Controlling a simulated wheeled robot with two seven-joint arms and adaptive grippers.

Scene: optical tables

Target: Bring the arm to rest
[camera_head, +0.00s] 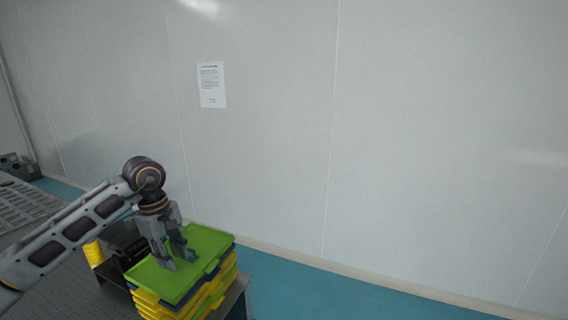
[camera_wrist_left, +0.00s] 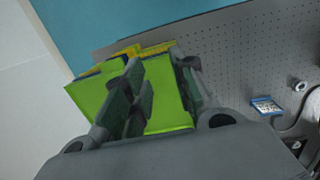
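My left arm comes in from the left in the head view. Its gripper (camera_head: 178,259) points down over the green top case (camera_head: 205,245) of a stack. The two fingers are apart, with nothing seen between them. In the left wrist view, the open fingers (camera_wrist_left: 160,92) show in front of the green case (camera_wrist_left: 165,108). I cannot tell whether the fingertips touch its top. My right gripper is in neither view.
Yellow and blue cases (camera_head: 215,290) lie under the green one, near the corner of a perforated table (camera_wrist_left: 235,60). A blue-and-white item (camera_wrist_left: 266,106) lies on the table. A pale wall (camera_head: 420,130) with a paper notice (camera_head: 211,85) stands behind. Teal floor (camera_head: 330,292) is clear at right.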

